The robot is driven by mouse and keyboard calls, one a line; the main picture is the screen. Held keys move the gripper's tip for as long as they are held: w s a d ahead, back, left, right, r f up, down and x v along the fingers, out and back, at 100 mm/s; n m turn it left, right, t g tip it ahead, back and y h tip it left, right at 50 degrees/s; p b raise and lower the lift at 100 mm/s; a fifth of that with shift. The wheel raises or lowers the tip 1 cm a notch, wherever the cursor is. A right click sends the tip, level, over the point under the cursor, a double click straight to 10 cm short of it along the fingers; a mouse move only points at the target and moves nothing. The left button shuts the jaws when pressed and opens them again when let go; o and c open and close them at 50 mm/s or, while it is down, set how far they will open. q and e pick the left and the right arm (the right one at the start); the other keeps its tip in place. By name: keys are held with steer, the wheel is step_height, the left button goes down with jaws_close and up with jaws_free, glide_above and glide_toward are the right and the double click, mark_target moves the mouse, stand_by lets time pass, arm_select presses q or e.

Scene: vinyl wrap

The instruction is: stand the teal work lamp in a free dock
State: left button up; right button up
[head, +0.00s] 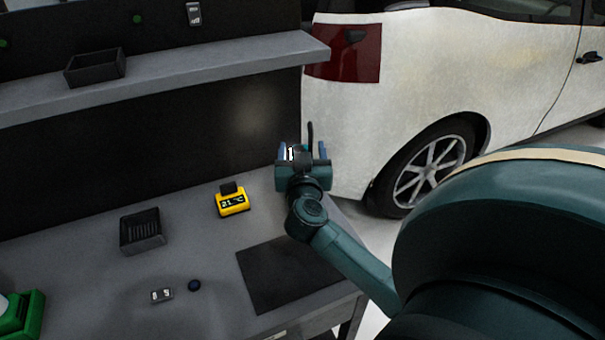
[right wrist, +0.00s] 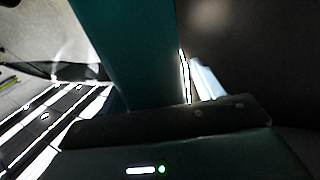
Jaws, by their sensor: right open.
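My right gripper (head: 303,152) is above the back right end of the grey bench, with its two blue-tipped fingers apart. A small white label marked 1 (head: 290,153) and a thin dark upright piece (head: 310,132) show between the fingers; I cannot tell what they belong to. In the right wrist view a broad teal surface (right wrist: 130,50) fills the middle, very close to the camera. I cannot tell whether it is the work lamp. No lamp or dock can be clearly made out in the head view. My left gripper is not in view.
On the bench (head: 215,265) are a yellow thermometer block (head: 232,202), a dark open tray (head: 142,231), a small numbered piece (head: 161,295), a dark mat (head: 295,274) and a green object (head: 22,314). A shelf (head: 200,72) overhangs. A white car (head: 430,90) stands behind.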

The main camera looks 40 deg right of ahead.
steer(key=shift+c, duration=0.4)
steer(key=shift+r, duration=0.1)
steer(key=c, duration=1.3)
